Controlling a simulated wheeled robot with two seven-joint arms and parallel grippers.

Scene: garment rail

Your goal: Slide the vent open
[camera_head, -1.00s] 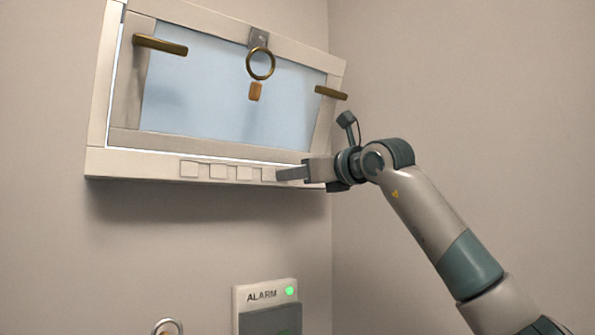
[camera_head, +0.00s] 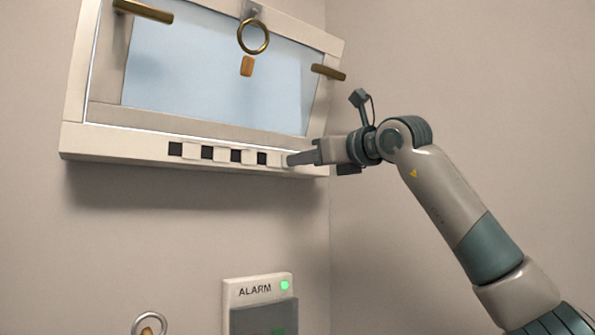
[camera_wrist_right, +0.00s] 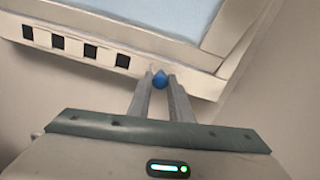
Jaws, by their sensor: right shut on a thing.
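The vent (camera_head: 221,154) is a row of small squares along the bottom rail of the window frame; dark square openings alternate with pale tiles. It also shows in the right wrist view (camera_wrist_right: 75,47), dark openings uncovered. My right gripper (camera_head: 288,161) is at the right end of this row. In the right wrist view its two fingers close on a small blue knob (camera_wrist_right: 161,80) at the rail. The knob is hidden behind the fingers in the head view. My left gripper is not in view.
The window has a pale blue pane (camera_head: 215,75), bronze handles (camera_head: 143,11) (camera_head: 328,72) and a hanging brass ring (camera_head: 253,37). Below are an ALARM box (camera_head: 258,292) with a green light and a ring fitting (camera_head: 149,324). The wall right of the window is bare.

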